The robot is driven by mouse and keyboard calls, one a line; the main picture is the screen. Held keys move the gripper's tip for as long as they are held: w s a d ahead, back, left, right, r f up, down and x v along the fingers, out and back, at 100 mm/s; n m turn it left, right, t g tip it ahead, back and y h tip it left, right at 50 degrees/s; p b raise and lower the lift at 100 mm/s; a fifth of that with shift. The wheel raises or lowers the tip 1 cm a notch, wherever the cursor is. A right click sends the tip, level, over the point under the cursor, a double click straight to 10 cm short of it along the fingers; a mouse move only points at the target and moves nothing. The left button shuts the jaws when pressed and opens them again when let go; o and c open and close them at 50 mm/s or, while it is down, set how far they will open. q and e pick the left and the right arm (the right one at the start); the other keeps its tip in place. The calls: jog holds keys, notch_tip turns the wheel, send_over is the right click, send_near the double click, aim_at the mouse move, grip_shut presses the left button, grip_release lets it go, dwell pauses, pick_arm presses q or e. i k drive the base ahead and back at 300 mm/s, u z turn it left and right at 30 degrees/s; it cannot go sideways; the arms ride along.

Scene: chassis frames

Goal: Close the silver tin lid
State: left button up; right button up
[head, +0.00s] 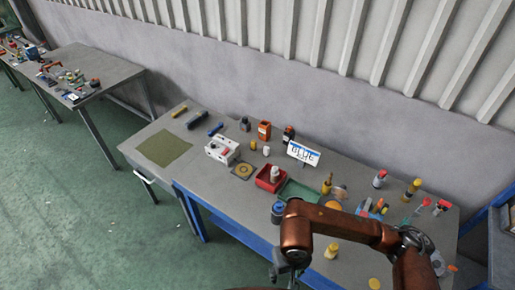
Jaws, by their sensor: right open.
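I cannot surely pick out the silver tin or its lid at this size. A small silver-grey thing (438,263) shows at the table's right end, beside my copper arm; it may be the tin, and whether it has an open lid is too small to tell. My left gripper is not in view.
The grey worktable (222,174) carries a red bin (262,184), a green tray (313,193), a white box (216,151), a sign (303,153) and several bottles and tools. A green mat (163,148) lies at the left. My arm covers part of the right side.

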aim_at(340, 192)
jog(key=k, duration=0.9)
